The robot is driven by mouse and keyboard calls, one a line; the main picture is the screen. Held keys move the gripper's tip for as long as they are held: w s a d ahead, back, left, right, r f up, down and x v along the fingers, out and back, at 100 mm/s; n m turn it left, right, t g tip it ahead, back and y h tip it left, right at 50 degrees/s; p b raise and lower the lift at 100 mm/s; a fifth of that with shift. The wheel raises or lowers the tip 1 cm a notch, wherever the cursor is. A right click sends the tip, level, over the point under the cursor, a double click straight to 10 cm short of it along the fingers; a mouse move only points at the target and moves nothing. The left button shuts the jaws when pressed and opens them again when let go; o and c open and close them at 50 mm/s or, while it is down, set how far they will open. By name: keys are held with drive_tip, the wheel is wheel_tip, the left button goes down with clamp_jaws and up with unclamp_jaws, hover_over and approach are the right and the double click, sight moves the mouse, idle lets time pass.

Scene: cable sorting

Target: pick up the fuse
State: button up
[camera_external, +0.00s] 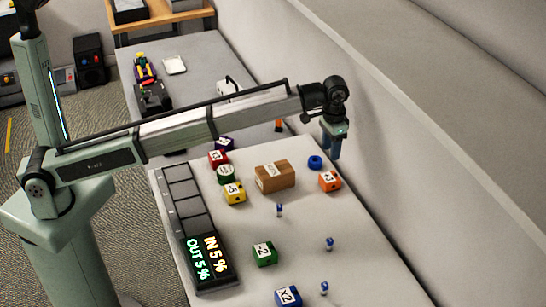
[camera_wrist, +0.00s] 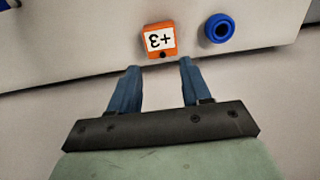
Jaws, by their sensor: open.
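Three small blue and white upright pieces stand on the grey table in the external view: one near the middle (camera_external: 279,210), one to the right (camera_external: 329,243) and one at the front (camera_external: 324,288). They may be fuses, but they are too small to tell. None shows in the wrist view. My gripper (camera_external: 332,153) points down near the table's right edge, behind the orange "+3" block (camera_external: 330,181). In the wrist view my gripper (camera_wrist: 159,66) has its two blue fingers apart with nothing between them. The orange block (camera_wrist: 159,40) lies just beyond the fingertips.
A blue ring (camera_external: 315,162) lies near the orange block. A brown box (camera_external: 275,176), a yellow block (camera_external: 234,192), a green block (camera_external: 264,253) and a blue "x2" block (camera_external: 288,297) stand around. A display panel (camera_external: 207,260) lines the left edge; a wall is at right.

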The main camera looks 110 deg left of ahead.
drive_tip(key=s+d+r+m, duration=0.1)
drive_tip(key=s+d+r, duration=0.1)
drive_tip(key=d, duration=1.1)
drive_tip(key=m+t+y, duration=0.2)
drive_tip(key=t, duration=0.2)
approach(279, 206)
drive_tip(key=x, duration=0.5)
drive_tip(key=shift+a+f, duration=0.15)
drive_tip(key=shift+a, duration=0.05)
drive_tip(key=shift+x, duration=2.65)
drive_tip(key=shift+d, duration=0.15)
